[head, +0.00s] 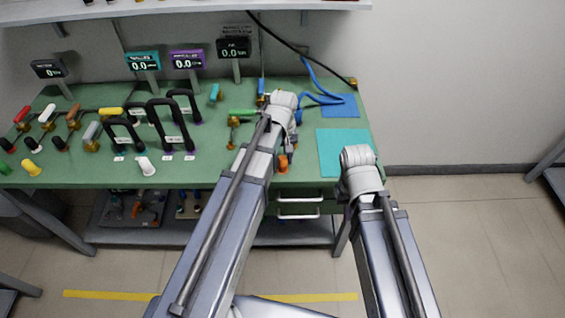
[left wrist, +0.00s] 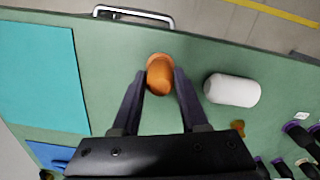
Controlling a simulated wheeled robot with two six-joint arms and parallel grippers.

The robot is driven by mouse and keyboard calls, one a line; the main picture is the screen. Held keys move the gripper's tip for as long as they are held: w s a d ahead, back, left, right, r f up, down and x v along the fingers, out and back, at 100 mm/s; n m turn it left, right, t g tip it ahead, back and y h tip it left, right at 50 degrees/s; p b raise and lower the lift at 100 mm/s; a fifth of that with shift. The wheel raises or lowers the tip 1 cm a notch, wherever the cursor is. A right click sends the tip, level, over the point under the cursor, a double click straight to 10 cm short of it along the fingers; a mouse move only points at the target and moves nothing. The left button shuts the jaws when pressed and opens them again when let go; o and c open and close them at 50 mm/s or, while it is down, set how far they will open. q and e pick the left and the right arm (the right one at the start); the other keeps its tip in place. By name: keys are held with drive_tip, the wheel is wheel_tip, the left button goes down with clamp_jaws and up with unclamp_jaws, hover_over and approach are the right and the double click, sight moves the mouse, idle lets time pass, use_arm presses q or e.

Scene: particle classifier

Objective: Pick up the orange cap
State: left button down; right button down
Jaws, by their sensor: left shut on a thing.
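The orange cap (left wrist: 160,76) stands on the green bench top near its front edge, between the fingers of my left gripper (left wrist: 160,82) in the left wrist view. The two dark fingers are shut on its sides. In the head view the orange cap (head: 283,164) shows just below the end of my left arm, which hides most of the left gripper. My right arm reaches in beside the teal mat, but its gripper is not visible.
A white cap (left wrist: 232,90) lies beside my left gripper. A teal mat (head: 335,140) and a blue mat (head: 340,106) lie at the bench's right end. Black-handled items (head: 170,125), a yellow cap (head: 31,168) and small displays (head: 187,60) stand further left. A drawer handle (head: 298,199) is below the edge.

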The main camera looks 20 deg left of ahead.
use_arm(q)
drive_tip(key=shift+r, duration=0.1)
wheel_tip(320, 180, up, 10)
drive_tip(key=p, duration=1)
wheel_tip(320, 180, up, 4)
drive_tip(key=p, duration=0.5)
hover_over(283, 158)
drive_tip(key=shift+r, duration=0.2)
idle(0.4)
wheel_tip(283, 158, up, 3)
drive_tip(key=p, duration=0.2)
drive_tip(key=shift+p, duration=0.3)
